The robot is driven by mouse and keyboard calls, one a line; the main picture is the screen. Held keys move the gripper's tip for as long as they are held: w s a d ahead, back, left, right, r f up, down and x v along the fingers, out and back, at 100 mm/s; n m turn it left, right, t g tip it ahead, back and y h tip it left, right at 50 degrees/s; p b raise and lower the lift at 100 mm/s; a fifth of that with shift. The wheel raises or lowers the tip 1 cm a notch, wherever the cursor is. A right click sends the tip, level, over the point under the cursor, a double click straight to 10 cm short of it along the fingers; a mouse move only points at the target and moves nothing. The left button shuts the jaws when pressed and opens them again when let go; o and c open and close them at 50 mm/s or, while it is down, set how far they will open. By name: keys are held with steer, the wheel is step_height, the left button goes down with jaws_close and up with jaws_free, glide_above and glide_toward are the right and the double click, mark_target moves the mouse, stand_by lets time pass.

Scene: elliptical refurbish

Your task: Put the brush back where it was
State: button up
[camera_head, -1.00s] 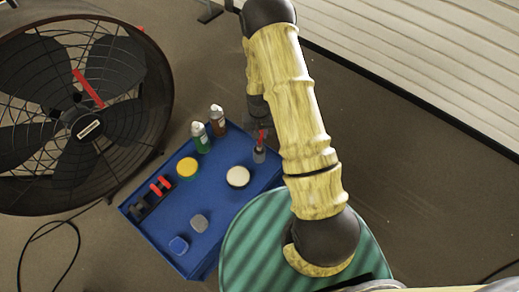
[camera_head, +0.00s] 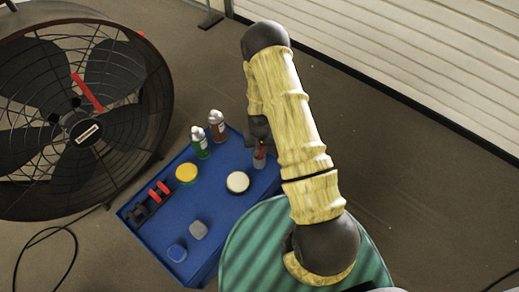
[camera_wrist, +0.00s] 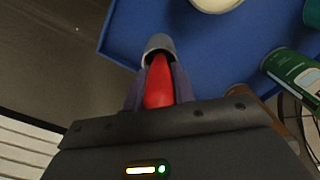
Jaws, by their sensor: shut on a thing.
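The brush shows as a red handle (camera_wrist: 158,82) between the two fingers of my gripper (camera_wrist: 157,88) in the wrist view. My gripper is shut on it. In the head view a bit of the red brush (camera_head: 260,150) shows below my gripper (camera_head: 259,142). A small grey cup (camera_head: 259,162) stands at the right of the blue cart top, directly under the brush. The cup also shows just past the fingertips in the wrist view (camera_wrist: 159,42). The brush's lower end is hidden, and I cannot tell how deep it sits in the cup.
The blue cart top (camera_head: 208,210) also holds a green bottle (camera_head: 199,142), a brown bottle (camera_head: 217,126), a yellow-lidded tin (camera_head: 187,173), a white-topped tin (camera_head: 237,182) and a black rack with red tools (camera_head: 150,202). A large fan (camera_head: 85,120) stands left.

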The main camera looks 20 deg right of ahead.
steer(key=o, duration=1)
step_height(320, 180, up, 12)
steer(key=shift+p, duration=1.1)
steer(key=shift+r, duration=0.2)
steer(key=s+r+t, duration=0.1)
steer(key=s+r, duration=0.3)
steer(key=r, duration=0.3)
steer(key=s+r+n, duration=0.1)
steer(key=s+r, duration=0.4)
steer(key=r, duration=0.3)
steer(key=s+r+t, duration=0.1)
steer(key=s+r, duration=0.4)
steer(key=r, duration=0.3)
steer(key=shift+s+r+n+t, duration=0.2)
steer(key=shift+r+n+t, duration=0.1)
steer(key=shift+n, duration=0.1)
